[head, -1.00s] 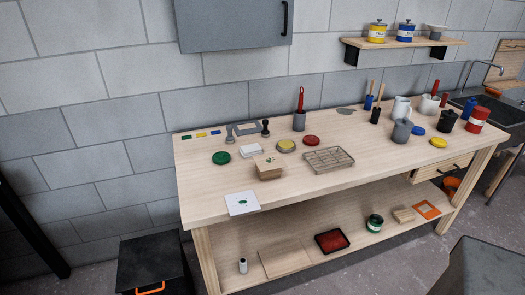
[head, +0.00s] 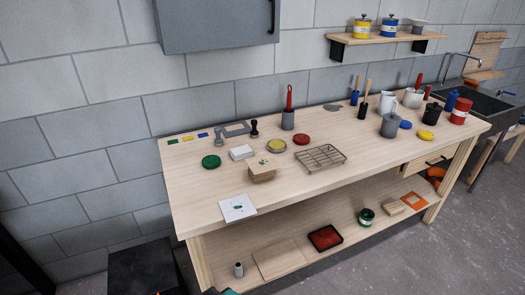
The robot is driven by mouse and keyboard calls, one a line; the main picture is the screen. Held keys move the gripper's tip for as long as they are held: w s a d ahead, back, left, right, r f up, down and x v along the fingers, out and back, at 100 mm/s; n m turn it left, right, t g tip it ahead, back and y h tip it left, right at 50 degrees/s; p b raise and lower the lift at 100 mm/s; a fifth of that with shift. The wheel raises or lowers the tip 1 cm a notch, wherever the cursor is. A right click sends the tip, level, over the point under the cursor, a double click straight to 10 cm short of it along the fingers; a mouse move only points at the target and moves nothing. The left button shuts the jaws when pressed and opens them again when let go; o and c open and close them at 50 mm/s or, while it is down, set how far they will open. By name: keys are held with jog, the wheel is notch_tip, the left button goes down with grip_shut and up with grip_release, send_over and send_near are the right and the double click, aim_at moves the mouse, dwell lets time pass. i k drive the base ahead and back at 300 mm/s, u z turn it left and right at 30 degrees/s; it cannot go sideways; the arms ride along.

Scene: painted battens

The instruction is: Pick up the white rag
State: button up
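A small white flat stack or folded piece (head: 241,152) lies on the workbench (head: 205,190), left of the middle. It may be the white rag, but I cannot tell cloth from paper at this size. A white sheet with a green print (head: 238,208) lies at the bench's front left edge and looks like paper. My gripper is not visible in the head view.
Near the white stack are a green disc (head: 211,161), a wooden block (head: 262,171), a yellow-topped tin (head: 276,146) and a wire rack (head: 320,158). A grey wall cabinet (head: 216,22) hangs above. Floor is clear at the right front (head: 440,260).

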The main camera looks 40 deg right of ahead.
aim_at(238, 153)
jog(key=z, duration=0.85)
jog(key=k, duration=0.95)
jog(key=i, duration=0.8)
jog(key=z, duration=0.05)
